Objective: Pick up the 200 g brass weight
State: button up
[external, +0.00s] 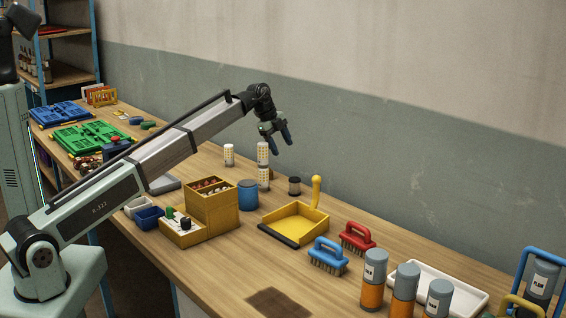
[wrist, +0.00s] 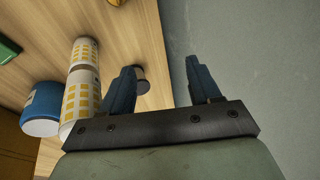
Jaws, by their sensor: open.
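My gripper (external: 281,146) is open and empty, held above the table near the wall. In the wrist view its two blue fingers (wrist: 160,68) are spread apart, with wall and a strip of table between and beyond them. I cannot clearly make out a brass weight. In the wrist view the jar (wrist: 139,74) is partly hidden behind the left finger.
A yellow box (external: 212,211) and a yellow dustpan (external: 296,224) are nearer. Red (external: 357,237) and blue (external: 327,256) brushes lie right. The wall (external: 400,150) is close behind.

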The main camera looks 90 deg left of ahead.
jog(key=s+a+r+g, duration=0.2)
jog(key=s+g, duration=0.1)
jog(key=s, duration=0.4)
jog(key=f, duration=0.2)
jog(key=w+f, duration=0.1)
jog(key=f, duration=0.5)
jog(key=shift+w+a+f, duration=0.2)
jog(key=shift+a, duration=0.2)
jog(key=shift+w+a+f, duration=0.1)
jog(key=shift+w+f, duration=0.1)
jog(key=shift+f, duration=0.65)
jog(key=shift+w+d+f, duration=0.1)
jog(key=shift+w+f, duration=0.15)
jog(key=shift+f, duration=0.65)
jog(key=shift+w+a+f, duration=0.1)
jog(key=shift+w+f, duration=0.1)
jog(key=shift+f, duration=0.65)
grip_shut()
